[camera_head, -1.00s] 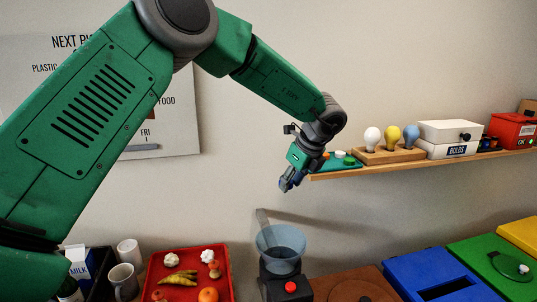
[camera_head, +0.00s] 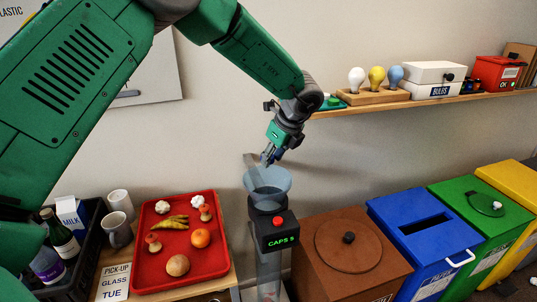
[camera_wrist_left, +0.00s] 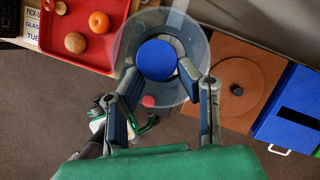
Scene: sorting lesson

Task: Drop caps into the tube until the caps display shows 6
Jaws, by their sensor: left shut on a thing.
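My left gripper (camera_head: 268,158) is just above the clear funnel (camera_head: 268,182) on top of the tube (camera_head: 268,272). It is shut on a blue cap (camera_wrist_left: 156,58), which the left wrist view shows over the funnel's opening (camera_wrist_left: 122,62). The black display box (camera_head: 272,236) below the funnel has a red button (camera_head: 278,221) and green text that appears to read CAPS 5. A green tray (camera_head: 326,106) with caps sits at the shelf's left end, partly hidden by my arm.
The shelf (camera_head: 440,99) also bears bulbs on a wooden block (camera_head: 374,97) and a white box (camera_head: 432,72). A red tray of food (camera_head: 180,245) stands left of the tube. A brown bin (camera_head: 345,270) and a blue bin (camera_head: 420,240) stand to its right.

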